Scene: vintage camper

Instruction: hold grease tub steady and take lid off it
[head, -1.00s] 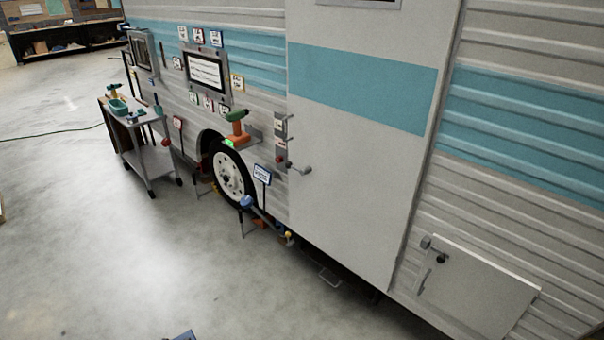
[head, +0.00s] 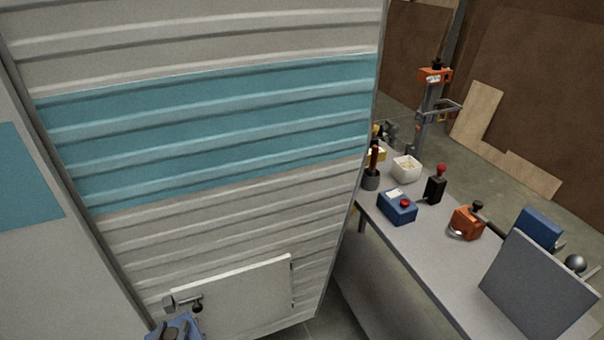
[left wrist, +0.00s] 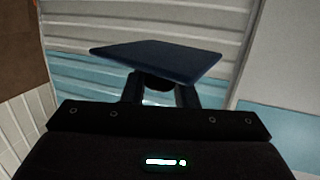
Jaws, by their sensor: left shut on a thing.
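My left gripper (left wrist: 160,95) shows in the left wrist view, shut on a dark rounded part beneath a flat dark blue plate (left wrist: 160,60). The plate spreads beyond both fingertips. I cannot tell what the whole held thing is. In the head view, only a blue and dark piece (head: 175,330) of this gripper or its load shows at the bottom edge, below the camper's hatch latch. I cannot pick out a lidded grease tub for certain. A small white tub (head: 406,168) with pale contents stands on the bench, well apart from my gripper. My right gripper is out of view.
The camper wall and a pale hatch (head: 245,295) with a latch (head: 190,303) fill the left. A grey bench (head: 410,250) at right bears a blue box (head: 397,207), an orange box (head: 467,222) and a grey panel (head: 540,285). Bare benchtop lies along its front.

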